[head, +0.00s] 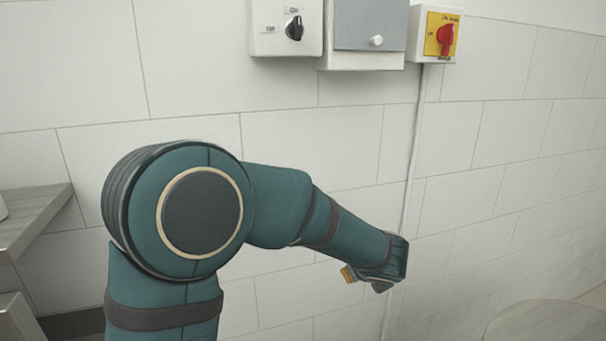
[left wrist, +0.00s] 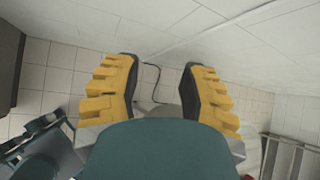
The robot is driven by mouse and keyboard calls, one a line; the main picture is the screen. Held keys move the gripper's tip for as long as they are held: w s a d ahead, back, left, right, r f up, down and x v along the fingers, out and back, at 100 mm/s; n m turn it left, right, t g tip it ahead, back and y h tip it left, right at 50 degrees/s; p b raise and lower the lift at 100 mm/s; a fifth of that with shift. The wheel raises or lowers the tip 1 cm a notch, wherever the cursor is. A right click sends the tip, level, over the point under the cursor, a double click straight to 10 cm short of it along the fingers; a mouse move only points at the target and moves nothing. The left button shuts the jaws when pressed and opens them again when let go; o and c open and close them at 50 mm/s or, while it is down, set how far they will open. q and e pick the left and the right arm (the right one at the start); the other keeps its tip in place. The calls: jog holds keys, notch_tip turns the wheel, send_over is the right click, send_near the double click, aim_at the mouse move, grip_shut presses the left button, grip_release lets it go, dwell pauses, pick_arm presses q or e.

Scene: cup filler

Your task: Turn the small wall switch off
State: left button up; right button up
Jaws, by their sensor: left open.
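In the head view, a white wall box (head: 285,43) at the upper left carries a black rotary knob (head: 294,28), with small labels above and left of it. The knob looks roughly upright. A second, smaller box at the upper right has a yellow plate with a red rotary knob (head: 446,40). I cannot tell for certain which is the small switch. My left gripper (head: 364,280) is low, well below the boxes and touching neither. In the left wrist view its yellow fingers (left wrist: 158,85) are spread and empty. The switches are not seen there.
Between the two switches hangs a box with a grey panel (head: 370,24) and a white button. A cable (head: 409,180) runs down the tiled wall. A shelf edge (head: 35,215) is at the left and a round surface (head: 545,322) at the lower right.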

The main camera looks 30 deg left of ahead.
pick_arm(q)
jog(key=w+a+r+m+t+y+p, duration=0.1)
jog(key=a+r+m+t+y, duration=0.15)
jog(key=r, duration=1.15)
jog(key=a+r+m+t+y+p, duration=0.1)
jog(key=a+r+t+y, duration=0.25)
jog(key=r, duration=1.05)
jog(key=n+y+p, duration=0.2)
jog(key=y+p, duration=0.2)
jog(key=y, duration=0.2)
send_near(299, 20)
jog(key=shift+m+t, duration=0.25)
jog(key=shift+t, duration=0.15)
jog(key=x, duration=1.1)
jog(key=shift+a+f, duration=0.15)
jog(key=shift+f, duration=0.1)
jog(key=shift+s, duration=0.1)
grip_shut()
jog(key=shift+y, duration=0.4)
